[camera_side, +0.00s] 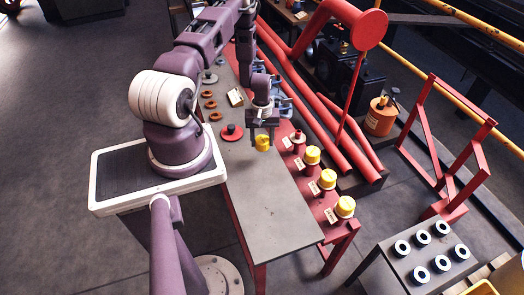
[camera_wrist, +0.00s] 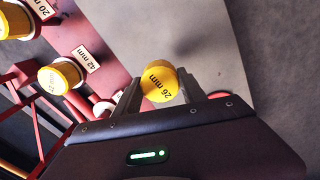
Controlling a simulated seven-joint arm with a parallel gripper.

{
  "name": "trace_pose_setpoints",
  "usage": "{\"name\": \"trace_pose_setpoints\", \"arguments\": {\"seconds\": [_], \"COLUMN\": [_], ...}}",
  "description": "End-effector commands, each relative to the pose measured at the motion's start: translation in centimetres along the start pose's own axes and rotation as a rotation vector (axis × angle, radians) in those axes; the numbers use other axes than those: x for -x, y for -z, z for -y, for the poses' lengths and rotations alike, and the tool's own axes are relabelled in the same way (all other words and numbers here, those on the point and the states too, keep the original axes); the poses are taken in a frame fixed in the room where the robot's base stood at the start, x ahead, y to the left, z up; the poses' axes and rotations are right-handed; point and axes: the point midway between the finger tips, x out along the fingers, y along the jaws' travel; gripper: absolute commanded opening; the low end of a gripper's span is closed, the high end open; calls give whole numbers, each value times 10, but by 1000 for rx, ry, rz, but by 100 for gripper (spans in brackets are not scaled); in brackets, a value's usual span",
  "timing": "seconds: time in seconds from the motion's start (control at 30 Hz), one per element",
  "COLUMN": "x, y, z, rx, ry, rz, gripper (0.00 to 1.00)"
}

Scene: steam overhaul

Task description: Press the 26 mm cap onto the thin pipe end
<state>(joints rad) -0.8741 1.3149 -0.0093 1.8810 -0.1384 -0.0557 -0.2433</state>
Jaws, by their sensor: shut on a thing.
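My gripper (camera_side: 262,139) is shut on the yellow 26 mm cap (camera_side: 263,144) and holds it over the grey bench top. In the wrist view the cap (camera_wrist: 160,84), with its "26 mm" lettering showing, sits between my two fingertips (camera_wrist: 160,90). A thin red pipe end (camera_side: 298,137) stands uncapped to the right of my gripper in the side view, on the red strip along the bench. The cap is apart from it. In the wrist view a pale round end (camera_wrist: 104,107) shows partly hidden beside the left finger.
Several yellow-capped pipe ends (camera_side: 312,155) with white labels stand in a row toward the front right. A red flanged part (camera_side: 232,132) and orange rings (camera_side: 210,104) lie on the bench (camera_side: 265,205). Its front part is clear. Long red pipes (camera_side: 310,110) run behind the row.

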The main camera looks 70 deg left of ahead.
Motion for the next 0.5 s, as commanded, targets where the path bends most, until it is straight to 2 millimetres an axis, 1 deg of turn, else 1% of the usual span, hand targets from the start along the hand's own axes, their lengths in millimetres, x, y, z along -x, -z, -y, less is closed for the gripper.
{"name": "trace_pose_setpoints", "arguments": {"seconds": [0.03,0.07,0.1,0.17,0.2,0.3,0.33,0.4,0.5], "x": [4,8,13,23,30,46,50,56,59], "y": [21,31,42,56,63,72,73,75,76], "z": [-19,-31,-47,-72,-87,-119,-127,-139,-146], "rx": [0,1,0,-5,-9,-23,-28,-36,-39], "ry": [-4,-4,-4,-4,-3,-2,-2,-1,1], "rz": [-10,-11,-10,-11,-10,-8,-7,-4,0], "gripper": [10,10,10,10,10,10,10,10,10]}}
